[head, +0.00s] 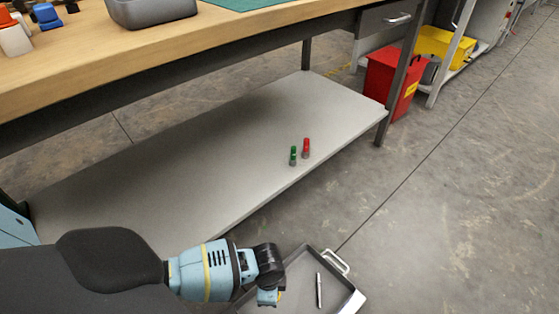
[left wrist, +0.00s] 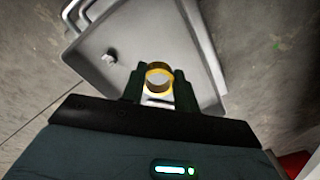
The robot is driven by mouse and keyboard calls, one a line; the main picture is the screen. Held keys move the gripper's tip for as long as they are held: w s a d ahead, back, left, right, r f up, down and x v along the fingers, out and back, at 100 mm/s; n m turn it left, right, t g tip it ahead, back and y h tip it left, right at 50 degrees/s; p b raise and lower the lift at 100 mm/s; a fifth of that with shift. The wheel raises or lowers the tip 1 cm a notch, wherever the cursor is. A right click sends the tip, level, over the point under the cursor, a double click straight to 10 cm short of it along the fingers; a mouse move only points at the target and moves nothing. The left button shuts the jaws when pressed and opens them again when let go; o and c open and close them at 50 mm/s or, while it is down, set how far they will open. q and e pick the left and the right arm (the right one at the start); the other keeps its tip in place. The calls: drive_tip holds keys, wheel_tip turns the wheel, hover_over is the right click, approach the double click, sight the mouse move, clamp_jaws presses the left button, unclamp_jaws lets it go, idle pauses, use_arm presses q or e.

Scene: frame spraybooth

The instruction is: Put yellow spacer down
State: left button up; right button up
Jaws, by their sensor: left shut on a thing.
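My left gripper (head: 268,297) is at the bottom of the head view, over the left part of a grey tray (head: 300,272). In the left wrist view its two dark fingers (left wrist: 158,88) are shut on the yellow spacer (left wrist: 160,69), a short open ring with a bright yellow rim. The tray (left wrist: 130,40) lies behind the spacer there; I cannot tell how large the gap is. The spacer is not clearly visible in the head view. My right gripper is in neither view.
A metal pin (head: 319,290) lies in the tray, which has a handle (head: 335,262). A grey lower shelf (head: 220,150) holds a green bottle (head: 293,156) and a red one (head: 306,148). A wooden bench (head: 220,35) stands above. A red bin (head: 388,82) is at the right.

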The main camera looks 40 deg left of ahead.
use_arm(q)
wheel_tip(320, 180, down, 4)
drive_tip(key=shift+f+b, duration=0.2)
drive_tip(key=shift+b, duration=0.9)
drive_tip(key=shift+f, duration=0.15)
wheel_tip(320, 180, down, 5)
drive_tip(key=b, duration=0.3)
